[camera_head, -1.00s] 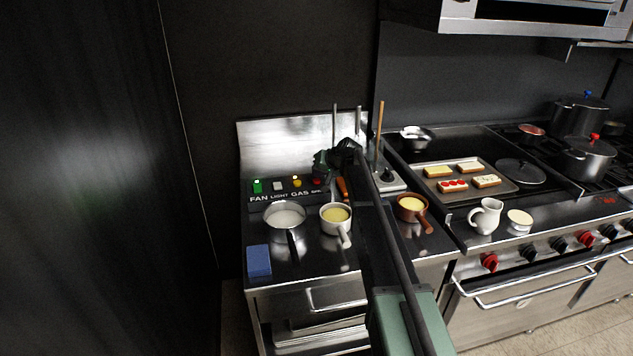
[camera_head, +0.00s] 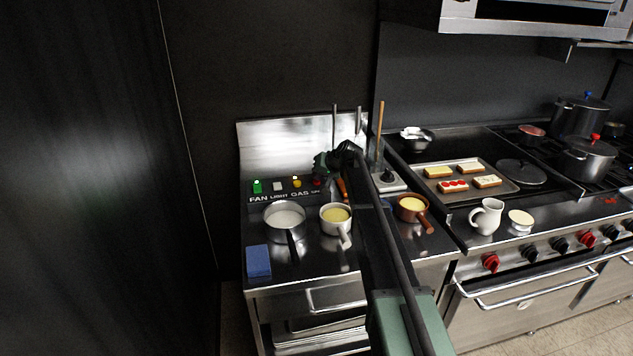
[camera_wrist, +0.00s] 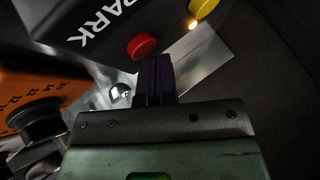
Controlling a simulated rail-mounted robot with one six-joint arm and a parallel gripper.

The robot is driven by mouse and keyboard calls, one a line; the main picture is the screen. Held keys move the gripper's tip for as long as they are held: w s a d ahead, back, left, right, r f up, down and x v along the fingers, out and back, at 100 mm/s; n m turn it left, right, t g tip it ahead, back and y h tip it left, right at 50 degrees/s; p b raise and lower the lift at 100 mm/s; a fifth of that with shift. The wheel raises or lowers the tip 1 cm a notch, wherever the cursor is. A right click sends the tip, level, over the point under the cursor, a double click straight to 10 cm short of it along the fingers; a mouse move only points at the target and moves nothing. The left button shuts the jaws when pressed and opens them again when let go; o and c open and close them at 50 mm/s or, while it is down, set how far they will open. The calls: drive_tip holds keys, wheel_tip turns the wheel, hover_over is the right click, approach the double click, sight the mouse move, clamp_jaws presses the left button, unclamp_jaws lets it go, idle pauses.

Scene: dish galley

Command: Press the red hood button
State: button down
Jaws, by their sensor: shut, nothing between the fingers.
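The red button (camera_head: 316,182) is at the right end of a dark panel (camera_head: 285,198) lettered FAN, LIGHT, GAS and a partly hidden word. In the wrist view the red button (camera_wrist: 142,46) is round and stands beside the letters "PARK". My gripper (camera_head: 321,168) is over the right end of the panel, close to the red button. In the wrist view its dark fingers (camera_wrist: 155,65) are together and empty, with their tips right by the button's lower edge. I cannot tell whether they touch it.
Left of the red button are a yellow button (camera_head: 297,183), a white one (camera_head: 278,186) and a lit green one (camera_head: 257,186). Upright utensils stand just right of my gripper. A steel pan (camera_head: 285,215) and a pale pot (camera_head: 336,214) stand in front of the panel.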

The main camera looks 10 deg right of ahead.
drive_tip(key=shift+r+p, duration=0.85)
drive_tip(key=shift+r, duration=0.1)
wheel_tip(320, 180, up, 5)
drive_tip(key=p, duration=0.5)
idle(0.3)
drive_tip(key=s+a+f+g+h, duration=0.1)
drive_tip(key=s+a+g, duration=0.1)
drive_tip(key=s, duration=1.3)
drive_tip(key=s+a+f+n+g+h, duration=0.1)
drive_tip(key=s+a+f+g+h, duration=0.1)
drive_tip(key=s, duration=1.4)
drive_tip(key=s+a+f+n+g+h, duration=0.1)
drive_tip(key=s+a+f+g+h, duration=0.1)
drive_tip(key=s, duration=1.3)
drive_tip(key=shift+s+a+f+g, duration=0.2)
drive_tip(key=shift+s+a+g, duration=0.15)
drive_tip(key=shift+a+g, duration=0.35)
